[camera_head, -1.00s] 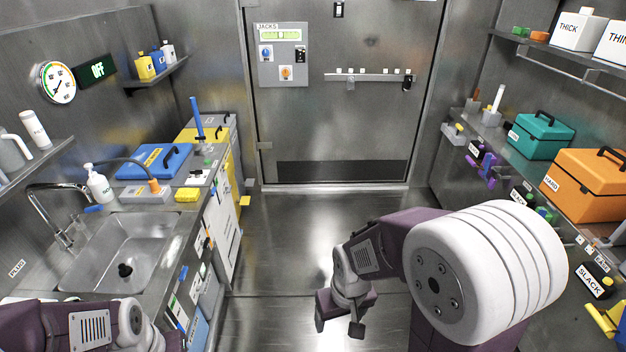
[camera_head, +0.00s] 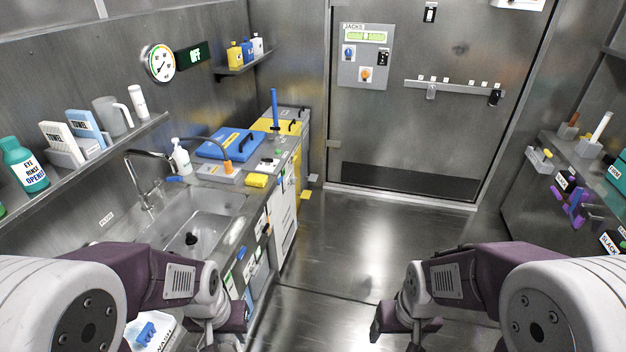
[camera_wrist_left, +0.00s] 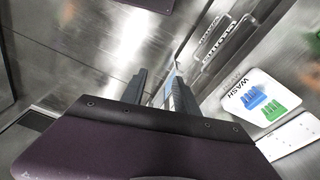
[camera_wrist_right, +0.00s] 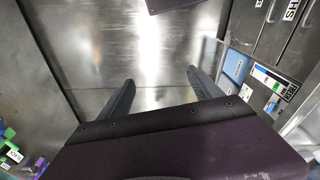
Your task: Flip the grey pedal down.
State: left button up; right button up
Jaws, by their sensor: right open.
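A small pale grey tab (camera_head: 314,177), which looks like the grey pedal, sticks out low at the far end of the left cabinet row in the head view. A yellow pedal (camera_head: 305,195) sits just below it. My left gripper (camera_head: 222,330) is beside the near sink counter, far from the tab; its fingers stand apart in the left wrist view (camera_wrist_left: 158,80). My right gripper (camera_head: 402,328) is over the open floor, also far from the tab, and is open and empty in the right wrist view (camera_wrist_right: 160,75). Neither wrist view shows the pedal.
The sink counter (camera_head: 235,205) runs along the left, with a blue case (camera_head: 230,143) on it. The metal door (camera_head: 430,130) closes the far end. The floor (camera_head: 370,240) between is clear. A shelf with purple items (camera_head: 575,200) is at right.

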aim_at(313, 177)
jog(key=i+z, duration=0.45)
jog(key=i, duration=1.25)
jog(key=i+u, duration=0.1)
jog(key=i, duration=0.45)
jog(key=i+l+u, duration=0.1)
jog(key=i, duration=0.5)
jog(key=i+l, duration=0.15)
jog(key=i, duration=0.4)
jog(key=i+l+u, duration=0.15)
jog(key=i, duration=0.4)
jog(key=i+l+u, duration=0.1)
jog(key=i, duration=0.45)
jog(key=i+l+u, duration=0.3)
jog(key=i, duration=0.2)
